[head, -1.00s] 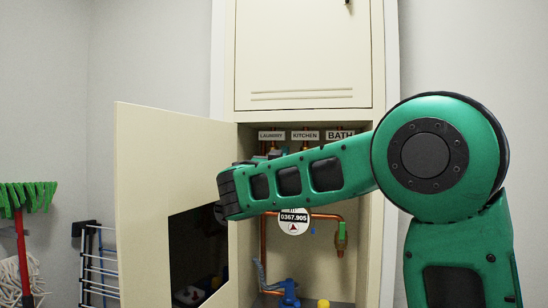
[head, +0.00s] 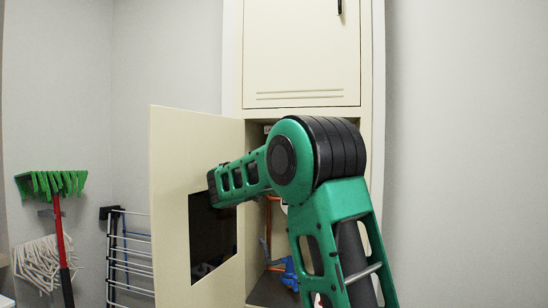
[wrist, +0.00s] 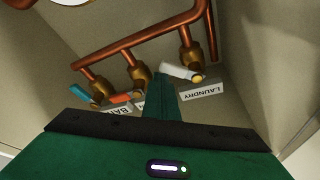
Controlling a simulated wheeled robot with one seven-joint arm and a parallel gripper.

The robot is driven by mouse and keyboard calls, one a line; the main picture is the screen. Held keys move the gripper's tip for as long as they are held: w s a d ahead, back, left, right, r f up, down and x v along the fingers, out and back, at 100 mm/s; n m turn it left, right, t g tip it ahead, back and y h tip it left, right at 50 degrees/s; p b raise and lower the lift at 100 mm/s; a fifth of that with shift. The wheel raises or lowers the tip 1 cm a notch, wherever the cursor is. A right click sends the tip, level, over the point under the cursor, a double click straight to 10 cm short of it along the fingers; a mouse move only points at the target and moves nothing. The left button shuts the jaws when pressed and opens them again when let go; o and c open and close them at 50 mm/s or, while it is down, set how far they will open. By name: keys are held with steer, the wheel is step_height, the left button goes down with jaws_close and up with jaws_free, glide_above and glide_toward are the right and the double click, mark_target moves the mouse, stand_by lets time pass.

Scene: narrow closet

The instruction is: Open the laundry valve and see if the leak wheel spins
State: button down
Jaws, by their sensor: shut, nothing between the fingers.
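In the wrist view, the laundry valve with a white lever (wrist: 180,72) sits on a copper pipe beside the LAUNDRY label (wrist: 203,92). My gripper (wrist: 160,82) is shut and empty, its green fingers reaching up to the left end of the white lever; I cannot tell whether they touch. The lever lies crosswise, slightly tilted. A white round edge, perhaps the meter (wrist: 65,2), shows at the top left; the leak wheel is not visible.
Valves with an orange lever (wrist: 120,98) and a teal lever (wrist: 80,93) stand to the left, near the BATH label (wrist: 115,109). The cabinet door (head: 180,145) hangs open on the left. A blue fitting (head: 289,272) sits low inside. A broom (head: 62,235) and rack (head: 130,255) stand left.

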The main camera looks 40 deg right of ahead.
steer(key=shift+w+a+f, duration=0.2)
steer(key=shift+w+f, duration=0.1)
steer(key=shift+f, duration=0.3)
steer(key=shift+d, duration=0.1)
stand_by(0.4)
steer(key=s+a, duration=0.6)
steer(key=a, duration=0.1)
steer(key=shift+a, duration=0.2)
stand_by(0.6)
